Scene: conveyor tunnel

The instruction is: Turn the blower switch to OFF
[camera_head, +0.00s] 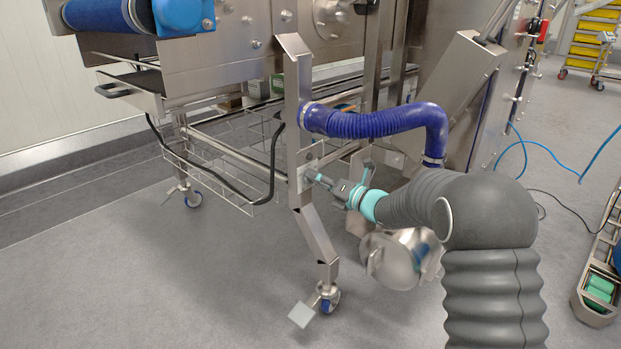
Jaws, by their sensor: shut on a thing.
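My gripper (319,178) reaches in from the right and touches the steel upright (293,110) of the machine frame, below the blue hose. A small plate (307,181) sits on the upright at the fingertips. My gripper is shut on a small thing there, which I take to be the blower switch. The fingers hide most of it, so its position and any OFF mark cannot be read. A round steel blower housing (392,258) stands low behind my gripper.
A blue corrugated hose (375,124) arches just above my gripper. A wire basket (220,165) and black cable (262,198) lie left of the upright. A caster (328,301) stands below. The grey floor at the lower left is clear.

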